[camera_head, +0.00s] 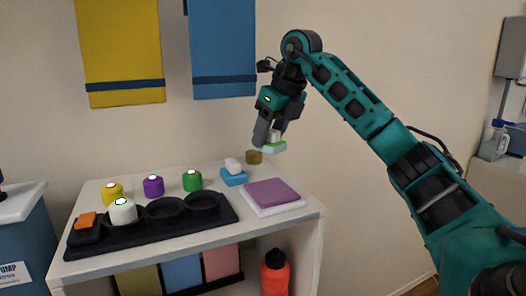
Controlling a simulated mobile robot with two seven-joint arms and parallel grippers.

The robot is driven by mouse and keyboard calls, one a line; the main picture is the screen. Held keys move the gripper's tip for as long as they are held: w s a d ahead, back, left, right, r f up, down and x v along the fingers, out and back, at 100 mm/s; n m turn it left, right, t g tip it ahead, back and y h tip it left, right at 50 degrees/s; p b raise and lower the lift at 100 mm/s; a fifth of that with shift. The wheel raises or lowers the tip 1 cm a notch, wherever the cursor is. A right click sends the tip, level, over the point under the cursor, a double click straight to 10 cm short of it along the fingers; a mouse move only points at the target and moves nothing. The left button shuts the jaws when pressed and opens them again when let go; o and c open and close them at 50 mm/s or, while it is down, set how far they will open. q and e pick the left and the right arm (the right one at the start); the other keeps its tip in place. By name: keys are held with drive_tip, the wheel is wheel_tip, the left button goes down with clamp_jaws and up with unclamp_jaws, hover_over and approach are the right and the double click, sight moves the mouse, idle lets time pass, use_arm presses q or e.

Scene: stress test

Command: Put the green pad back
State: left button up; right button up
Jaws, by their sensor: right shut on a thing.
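My right gripper (268,137) points down above the back right of the white table and is shut on the green pad (275,147). The pad is pale green with a white block-like part on top, and the fingers partly hide it. It is in the air, clear of the tabletop. My left gripper is not in view.
A black tray (150,234) with round wells is at the table's front left, holding a white jar (123,212). Yellow (112,193), purple (153,187) and green (192,181) jars stand behind it. Purple and white cloths (271,193) lie at right.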

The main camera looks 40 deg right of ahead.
sight(265, 146)
drive_tip(key=w, duration=0.2)
drive_tip(key=shift+w+d+f, duration=0.25)
drive_tip(key=shift+w+d, duration=0.1)
drive_tip(key=shift+d, duration=0.05)
drive_tip(key=shift+s+f, duration=0.1)
drive_tip(key=shift+f, duration=0.75)
drive_tip(key=shift+f+b, duration=0.3)
drive_tip(key=shift+f, duration=0.6)
drive_tip(key=f, duration=0.3)
drive_tip(key=shift+w+d, duration=0.1)
drive_tip(key=shift+w, duration=0.15)
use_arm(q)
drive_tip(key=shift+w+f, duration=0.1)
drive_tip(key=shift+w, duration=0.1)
use_arm(e)
drive_tip(key=shift+w, duration=0.1)
drive_tip(key=shift+f, duration=0.1)
drive_tip(key=o, duration=0.8)
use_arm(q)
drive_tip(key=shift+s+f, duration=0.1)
